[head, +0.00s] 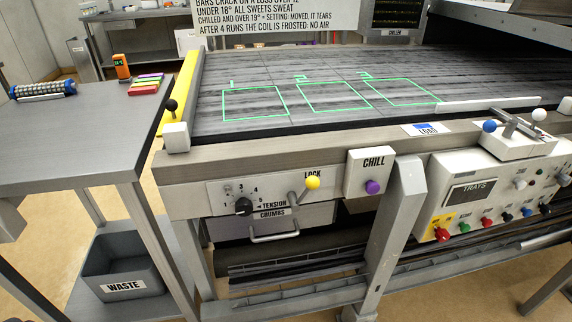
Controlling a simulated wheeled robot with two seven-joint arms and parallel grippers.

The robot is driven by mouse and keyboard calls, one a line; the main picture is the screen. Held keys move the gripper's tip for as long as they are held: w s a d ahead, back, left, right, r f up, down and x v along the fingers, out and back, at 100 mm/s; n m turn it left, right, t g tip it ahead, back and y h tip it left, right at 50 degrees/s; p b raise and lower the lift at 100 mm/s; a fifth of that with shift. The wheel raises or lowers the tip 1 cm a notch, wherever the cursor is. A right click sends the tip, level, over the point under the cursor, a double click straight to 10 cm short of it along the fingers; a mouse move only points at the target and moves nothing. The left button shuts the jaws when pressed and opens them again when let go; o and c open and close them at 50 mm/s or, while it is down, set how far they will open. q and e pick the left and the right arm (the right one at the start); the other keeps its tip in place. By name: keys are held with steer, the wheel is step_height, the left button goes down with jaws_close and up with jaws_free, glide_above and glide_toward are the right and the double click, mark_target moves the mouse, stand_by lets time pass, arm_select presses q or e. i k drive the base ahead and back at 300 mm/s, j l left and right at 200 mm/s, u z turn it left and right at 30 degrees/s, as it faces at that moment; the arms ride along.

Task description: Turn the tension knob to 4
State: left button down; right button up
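The tension knob (243,206) is a small black knob on the pale front panel (190,198) of the conveyor machine. Printed numbers sit in an arc above it, with 4 to its upper right; the word TENSION is to its right. I cannot tell which number its pointer is at. A lever with a yellow ball (312,182), labelled LOCK, sticks out to the right of the knob, its ball raised to the upper right. Neither of my grippers shows in the head view.
A CHILL box (369,173) with a purple button sits right of the lock lever. A control box (470,192) with coloured knobs is farther right. A grey table (80,130) stands left, with a WASTE bin (124,270) below. The CRUMBS drawer handle (275,236) protrudes below the knob.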

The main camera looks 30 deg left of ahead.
mark_target(244, 207)
steer(key=u, duration=1)
